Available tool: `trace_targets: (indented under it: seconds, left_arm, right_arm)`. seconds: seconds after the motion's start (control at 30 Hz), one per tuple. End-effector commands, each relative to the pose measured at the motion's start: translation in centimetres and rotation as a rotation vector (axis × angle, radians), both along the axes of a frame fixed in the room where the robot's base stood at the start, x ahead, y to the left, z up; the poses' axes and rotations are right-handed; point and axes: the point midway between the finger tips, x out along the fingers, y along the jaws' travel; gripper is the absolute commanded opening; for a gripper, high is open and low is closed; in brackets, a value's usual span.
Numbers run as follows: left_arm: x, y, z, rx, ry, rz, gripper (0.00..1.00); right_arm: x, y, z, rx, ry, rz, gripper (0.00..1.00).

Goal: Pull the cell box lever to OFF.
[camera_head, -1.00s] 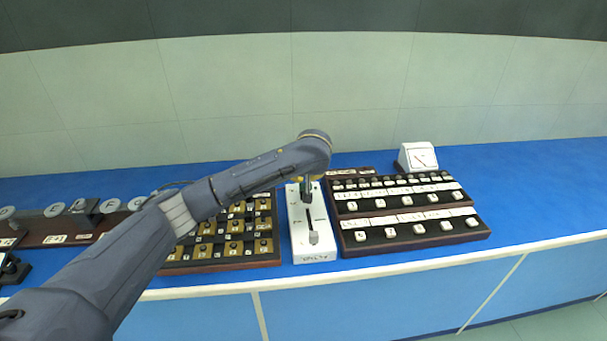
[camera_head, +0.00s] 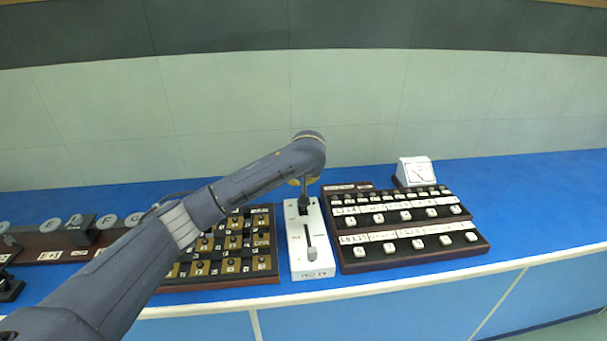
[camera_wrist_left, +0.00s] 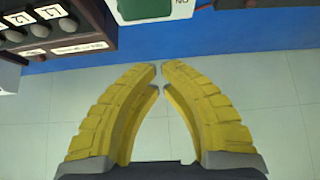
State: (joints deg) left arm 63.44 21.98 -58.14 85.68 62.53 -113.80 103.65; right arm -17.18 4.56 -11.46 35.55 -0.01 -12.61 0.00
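The cell box is a white, narrow box (camera_head: 297,262) on the blue bench in the head view. A corner of the box (camera_wrist_left: 190,6) shows at that view's top edge, with upside-down lettering that looks like ON. My right gripper is not in view.
A dark panel with rows of white buttons (camera_head: 387,241) stands close to the right of the box. A brass-coloured key panel (camera_head: 232,264) stands close on the left, partly behind my arm. A white meter (camera_head: 415,171) is behind. Bare blue bench lies at right.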

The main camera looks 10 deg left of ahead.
Motion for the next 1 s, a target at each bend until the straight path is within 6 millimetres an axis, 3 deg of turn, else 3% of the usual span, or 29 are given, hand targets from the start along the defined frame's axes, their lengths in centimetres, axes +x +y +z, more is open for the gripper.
trace_targets:
  seconds: [0.6, 1.0]
  left_arm:
    - [-5.2, -2.1, 5.5, -0.001, -0.001, -0.006, 0.0]
    - [-6.4, -2.5, 6.8, -0.001, 0.0, -0.005, 0.0]
  right_arm:
    - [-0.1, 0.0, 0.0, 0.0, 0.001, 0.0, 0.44]
    - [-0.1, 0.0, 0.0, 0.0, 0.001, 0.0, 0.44]
